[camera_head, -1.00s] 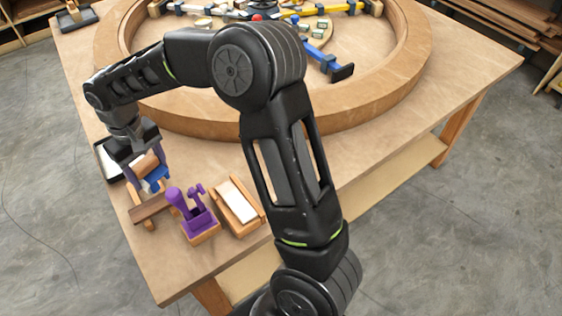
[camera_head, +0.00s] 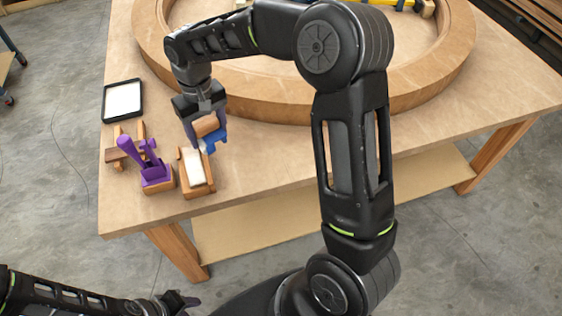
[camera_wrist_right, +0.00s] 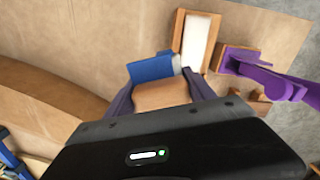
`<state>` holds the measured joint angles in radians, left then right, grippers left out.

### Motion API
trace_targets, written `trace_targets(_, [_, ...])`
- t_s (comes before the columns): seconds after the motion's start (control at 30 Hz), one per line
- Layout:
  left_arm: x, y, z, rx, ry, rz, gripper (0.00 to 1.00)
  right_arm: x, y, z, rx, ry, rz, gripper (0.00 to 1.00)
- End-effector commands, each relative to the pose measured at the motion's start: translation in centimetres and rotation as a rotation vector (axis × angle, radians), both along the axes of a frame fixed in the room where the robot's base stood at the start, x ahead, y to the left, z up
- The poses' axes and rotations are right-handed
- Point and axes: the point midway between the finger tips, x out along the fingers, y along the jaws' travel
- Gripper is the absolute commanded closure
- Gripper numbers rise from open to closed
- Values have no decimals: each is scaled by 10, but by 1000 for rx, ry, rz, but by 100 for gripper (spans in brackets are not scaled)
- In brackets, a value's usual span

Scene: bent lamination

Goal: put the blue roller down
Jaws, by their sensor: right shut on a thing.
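The blue roller (camera_head: 214,139) hangs in my right gripper (camera_head: 204,124). Its wooden handle sits between the fingers. In the right wrist view the blue part (camera_wrist_right: 152,69) and a pale roller end show just beyond the right gripper (camera_wrist_right: 160,98), close to a wooden tray (camera_wrist_right: 211,20) with a white pad. In the head view the roller is beside that wooden tray (camera_head: 206,189), at its far right end. Whether it touches the tray or table is unclear. My left gripper (camera_head: 180,300) is low in the head view, off the table; its finger gap is too small to judge.
A purple tool (camera_head: 152,172) in a wooden block stands left of the tray. A wooden rack (camera_head: 115,155) and a black tray with a white sheet (camera_head: 107,103) lie farther left. A large curved wooden ring (camera_head: 270,100) lies behind. The table right of the tray is clear.

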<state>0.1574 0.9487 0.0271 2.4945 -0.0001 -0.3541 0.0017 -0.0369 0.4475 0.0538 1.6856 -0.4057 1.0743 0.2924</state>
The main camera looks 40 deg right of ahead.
Motion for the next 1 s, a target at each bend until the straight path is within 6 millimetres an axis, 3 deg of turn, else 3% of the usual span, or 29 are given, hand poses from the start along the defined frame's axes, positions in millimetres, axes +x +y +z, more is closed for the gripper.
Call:
trace_targets(0.17, [0,0,0,0,0,0,64,-1,-4,1,-1,-1,-7,96])
trace_targets(0.27, [0,0,0,0,0,0,64,-10,-19,6,-4,-2,-41,96])
trace_targets(0.37, [0,0,1,0,0,0,64,-27,-46,13,-7,-4,-104,96])
trace_targets(0.5, [0,0,1,0,0,0,64,-64,-89,23,-7,-3,-222,96])
trace_targets(0.63, [0,0,1,0,1,0,64,-94,-114,27,-3,-2,-308,96])
trace_targets(0.77, [0,0,1,0,1,0,64,-105,-121,28,0,0,-337,96])
trace_targets(1.0, [0,0,1,0,1,0,64,-105,-121,27,0,0,-337,96])
